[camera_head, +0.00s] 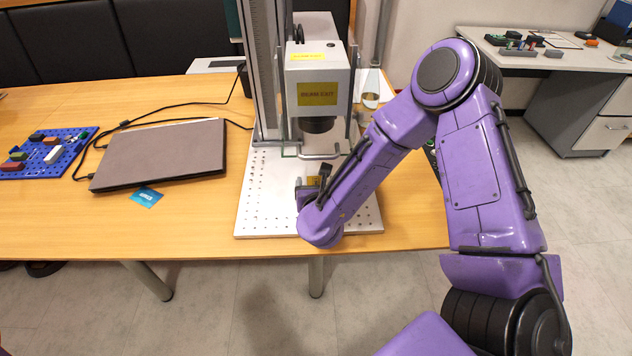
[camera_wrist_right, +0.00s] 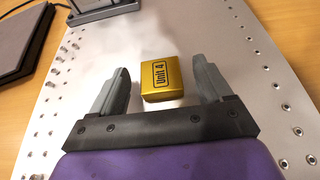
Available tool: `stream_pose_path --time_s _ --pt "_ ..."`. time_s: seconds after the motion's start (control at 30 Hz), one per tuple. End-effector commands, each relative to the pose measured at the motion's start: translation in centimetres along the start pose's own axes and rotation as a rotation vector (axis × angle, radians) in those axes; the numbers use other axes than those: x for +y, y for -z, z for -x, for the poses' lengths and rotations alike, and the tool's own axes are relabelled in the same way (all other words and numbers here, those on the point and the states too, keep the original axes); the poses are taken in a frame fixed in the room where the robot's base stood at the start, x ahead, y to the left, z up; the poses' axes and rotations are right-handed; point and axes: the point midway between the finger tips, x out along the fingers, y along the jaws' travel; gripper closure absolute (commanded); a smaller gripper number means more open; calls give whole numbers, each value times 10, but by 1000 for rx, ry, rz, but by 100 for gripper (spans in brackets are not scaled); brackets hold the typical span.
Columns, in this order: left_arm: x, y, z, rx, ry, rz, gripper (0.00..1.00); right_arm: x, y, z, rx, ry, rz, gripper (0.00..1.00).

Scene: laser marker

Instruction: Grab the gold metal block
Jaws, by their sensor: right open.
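The gold metal block (camera_wrist_right: 161,79), marked "Unit 4", lies on the white perforated plate (camera_wrist_right: 56,127) of the laser marker. In the right wrist view it sits between and slightly beyond the fingertips of my open right gripper (camera_wrist_right: 160,84), with a gap on each side. In the head view a small part of the block (camera_head: 313,181) shows beside my right gripper (camera_head: 311,184); my right wrist hides much of that area. The left gripper is not in view.
A closed laptop (camera_head: 165,154), a blue card (camera_head: 146,197) and a blue pegboard with parts (camera_head: 62,168) lie to the left on the wooden table. The table's front is clear.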

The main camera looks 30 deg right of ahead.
Motion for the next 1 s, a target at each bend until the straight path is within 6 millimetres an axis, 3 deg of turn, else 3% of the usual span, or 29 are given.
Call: stream_pose_path --time_s 0.23,0.27,0.4,0.43,0.87,0.9,1.0 --pt "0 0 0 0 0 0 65 0 0 -4 0 -1 0 21" --pt "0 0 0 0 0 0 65 0 0 -4 -1 -1 0 28" --pt "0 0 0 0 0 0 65 0 0 -4 -1 0 0 73" --pt "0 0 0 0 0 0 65 0 0 -4 -1 0 0 80" --pt "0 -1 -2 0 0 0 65 0 -10 0 -2 -1 -3 80" --pt "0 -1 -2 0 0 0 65 0 -15 2 -2 -1 -3 80" --pt "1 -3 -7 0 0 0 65 1 -4 18 1 -3 2 80"
